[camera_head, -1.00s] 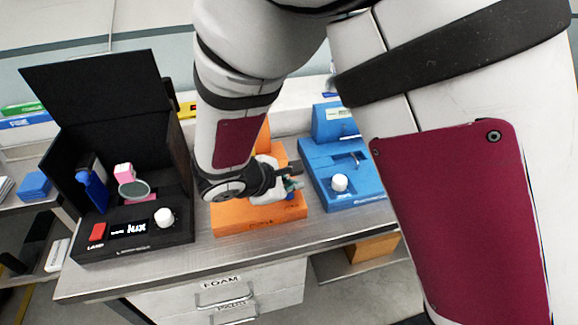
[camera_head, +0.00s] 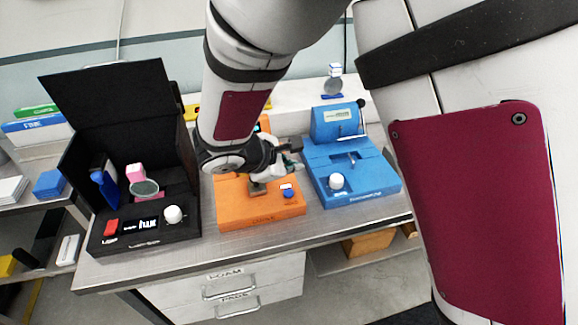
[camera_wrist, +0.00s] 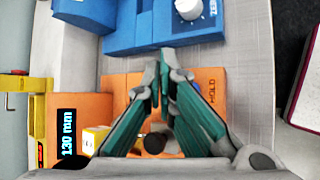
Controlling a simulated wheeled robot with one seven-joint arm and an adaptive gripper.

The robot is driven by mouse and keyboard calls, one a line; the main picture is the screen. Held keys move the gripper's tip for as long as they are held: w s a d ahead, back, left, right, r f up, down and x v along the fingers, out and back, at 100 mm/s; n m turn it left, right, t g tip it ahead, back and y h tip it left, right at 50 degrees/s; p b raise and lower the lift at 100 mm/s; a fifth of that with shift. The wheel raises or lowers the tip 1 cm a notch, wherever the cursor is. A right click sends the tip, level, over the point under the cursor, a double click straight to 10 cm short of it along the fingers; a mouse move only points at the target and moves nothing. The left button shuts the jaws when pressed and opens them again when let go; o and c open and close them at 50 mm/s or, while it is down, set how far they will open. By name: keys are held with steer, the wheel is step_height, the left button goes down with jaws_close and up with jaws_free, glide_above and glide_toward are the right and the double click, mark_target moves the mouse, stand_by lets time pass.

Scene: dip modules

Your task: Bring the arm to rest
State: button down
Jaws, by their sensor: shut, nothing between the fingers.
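My gripper (camera_head: 290,160) hangs over the orange device (camera_head: 232,211) on the metal-topped bench, near the gap to the blue device. In the wrist view its green-lined fingers (camera_wrist: 163,72) come together at the tips with nothing between them. The orange device (camera_wrist: 210,83) lies beneath the fingers, with a display reading 130 mm. The arm's upper links cross the top and right of the head view and hide part of the bench behind.
A black open-lidded box (camera_head: 140,236) with a white knob stands at the left of the bench. The blue device (camera_head: 375,185) stands close on the right. Drawers (camera_head: 225,285) are below the bench top. A side shelf (camera_head: 50,205) holds small boxes.

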stand_by(0.3)
steer(key=s+d+r+m+g+y, duration=0.1)
steer(key=s+d+r+m+g, duration=0.1)
steer(key=s+d+r+m, duration=0.45)
steer(key=s+d+r+m+g, duration=0.15)
steer(key=d+r+m, duration=0.35)
steer(key=d, duration=0.5)
steer(key=s+d+r+m+y, duration=0.1)
steer(key=s+r+m+y, duration=0.1)
steer(key=s, duration=0.5)
steer(key=s+d+r+m+t+y, duration=0.1)
steer(key=s+d+r+m+y, duration=0.1)
steer(key=s+r+m, duration=0.3)
steer(key=s+m, duration=0.1)
steer(key=s, duration=0.2)
steer(key=shift+s+y, duration=0.15)
steer(key=shift+y, duration=0.15)
steer(key=shift+d+r+t, duration=0.1)
steer(key=shift+t, duration=0.15)
